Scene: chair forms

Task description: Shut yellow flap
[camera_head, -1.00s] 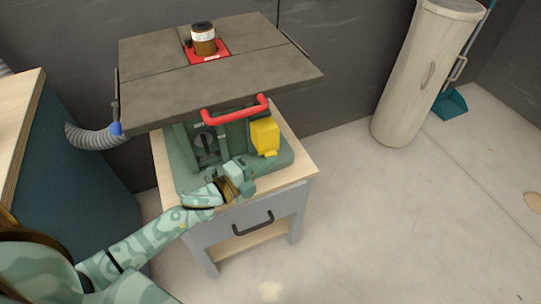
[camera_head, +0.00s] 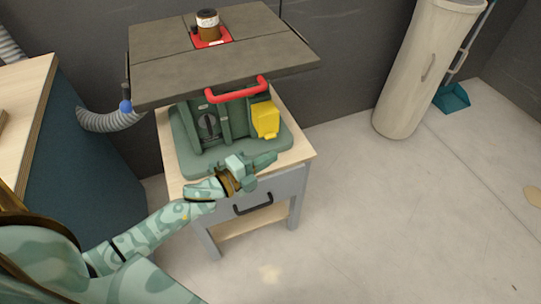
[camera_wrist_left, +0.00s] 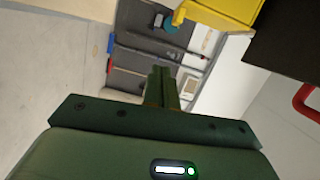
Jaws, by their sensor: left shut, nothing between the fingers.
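The yellow flap (camera_head: 266,119) is on the right front of the green machine body (camera_head: 208,124), below the dark table top. It also shows at the top of the left wrist view (camera_wrist_left: 225,10), partly cut off by the frame. Its exact angle is hard to tell. My left gripper (camera_head: 270,160) is shut and empty, in front of and below the flap, apart from it. In the left wrist view its closed fingers (camera_wrist_left: 162,88) point away from the camera, to the lower left of the flap. My right gripper is not in view.
The grey table top (camera_head: 220,63) with a red handle (camera_head: 237,89) overhangs the machine. A hose (camera_head: 108,121) and a workbench (camera_head: 20,110) are at left.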

